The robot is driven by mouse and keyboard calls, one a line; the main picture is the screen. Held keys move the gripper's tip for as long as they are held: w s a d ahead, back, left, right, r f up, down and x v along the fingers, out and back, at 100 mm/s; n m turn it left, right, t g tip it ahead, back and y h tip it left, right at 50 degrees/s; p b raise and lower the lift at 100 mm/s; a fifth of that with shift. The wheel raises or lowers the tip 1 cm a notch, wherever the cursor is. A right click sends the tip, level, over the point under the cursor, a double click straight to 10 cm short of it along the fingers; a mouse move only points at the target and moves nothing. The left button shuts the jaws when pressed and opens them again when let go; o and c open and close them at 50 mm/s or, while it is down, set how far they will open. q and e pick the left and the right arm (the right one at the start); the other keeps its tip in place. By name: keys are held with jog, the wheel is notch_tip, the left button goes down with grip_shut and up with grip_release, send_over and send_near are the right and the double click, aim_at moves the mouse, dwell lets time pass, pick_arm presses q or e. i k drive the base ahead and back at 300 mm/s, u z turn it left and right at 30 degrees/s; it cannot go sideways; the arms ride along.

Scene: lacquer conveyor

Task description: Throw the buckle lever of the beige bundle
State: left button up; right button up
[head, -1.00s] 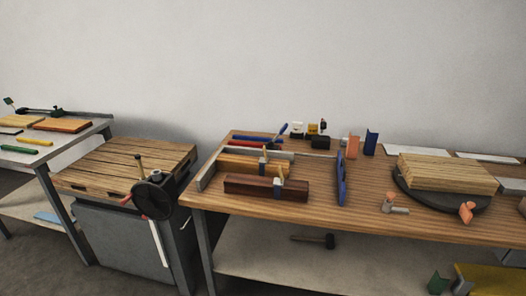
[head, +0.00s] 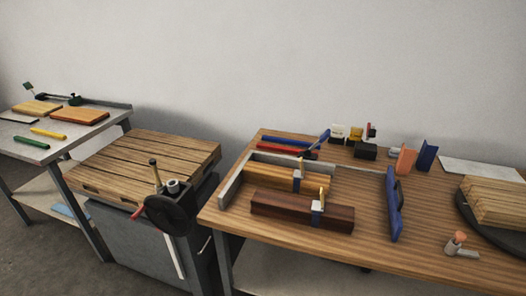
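Two bundles of wood lie side by side on the wooden bench (head: 350,245). The rear one is light beige-orange (head: 268,173), partly hidden by the front one, and looks like the beige bundle. A strap with a pale buckle (head: 298,175) crosses it near its right end, and a small yellowish lever (head: 301,162) stands up from the buckle. The front bundle is dark brown (head: 280,208). Neither of my grippers is in view.
A grey angled fence (head: 232,185) borders the bundles at left and behind. A blue upright piece (head: 394,205) stands to their right. A plank stack (head: 500,200) sits on a dark turntable at far right. A slatted cart (head: 145,160) stands left of the bench.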

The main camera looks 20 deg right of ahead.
aim_at(301, 160)
jog(key=z, duration=0.15)
jog(key=i, duration=0.8)
jog(key=z, duration=0.55)
